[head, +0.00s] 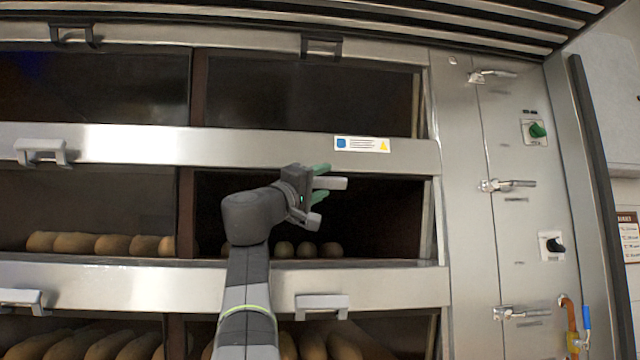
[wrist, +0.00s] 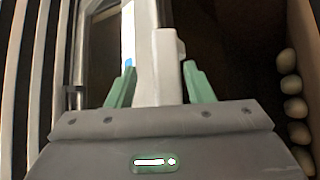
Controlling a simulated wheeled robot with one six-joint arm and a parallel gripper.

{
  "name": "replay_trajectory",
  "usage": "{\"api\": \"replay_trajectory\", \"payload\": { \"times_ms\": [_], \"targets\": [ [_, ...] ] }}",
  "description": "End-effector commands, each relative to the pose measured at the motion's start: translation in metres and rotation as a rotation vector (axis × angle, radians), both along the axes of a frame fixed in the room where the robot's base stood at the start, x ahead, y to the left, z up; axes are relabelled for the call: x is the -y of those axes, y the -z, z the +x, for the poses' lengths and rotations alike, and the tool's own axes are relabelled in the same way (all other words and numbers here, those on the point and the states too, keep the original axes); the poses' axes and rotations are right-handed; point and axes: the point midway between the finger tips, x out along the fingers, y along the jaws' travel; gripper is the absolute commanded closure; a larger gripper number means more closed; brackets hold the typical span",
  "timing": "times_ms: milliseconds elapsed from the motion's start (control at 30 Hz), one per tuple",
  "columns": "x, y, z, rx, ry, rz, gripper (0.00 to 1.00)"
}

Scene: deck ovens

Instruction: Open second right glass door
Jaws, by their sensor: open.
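The second right compartment (head: 385,215) is in the middle row of the head view, right of the post. It looks darker than its left neighbour, with a few pale loaves (head: 308,250) low inside. I cannot tell whether its glass is in place. My gripper (head: 321,183) is in front of its upper part, open, with green fingers. A light grey bar-shaped piece, apparently the door's handle (head: 333,183), shows between the fingers. In the wrist view the pale handle (wrist: 168,72) lies between the green fingers (wrist: 158,85). My arm hides the compartment's lower left.
A steel band with a label (head: 362,144) runs above the compartment. The lower right door's handle (head: 322,306) juts out below. Latches (head: 508,185) and knobs (head: 553,245) are on the right panel. Loaves (wrist: 291,85) line the right of the wrist view.

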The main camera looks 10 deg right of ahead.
Motion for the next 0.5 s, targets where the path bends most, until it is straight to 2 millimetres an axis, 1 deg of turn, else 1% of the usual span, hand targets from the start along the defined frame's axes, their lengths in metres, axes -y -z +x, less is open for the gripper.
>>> {"api": "replay_trajectory", "payload": {
  "times_ms": [133, 233, 500],
  "targets": [
    [-0.006, 0.004, -0.004, -0.001, -0.001, 0.0, 0.53],
    [-0.016, 0.012, -0.012, -0.001, -0.003, -0.001, 0.53],
    [-0.061, 0.039, -0.047, 0.0, -0.005, 0.0, 0.53]
  ]
}}
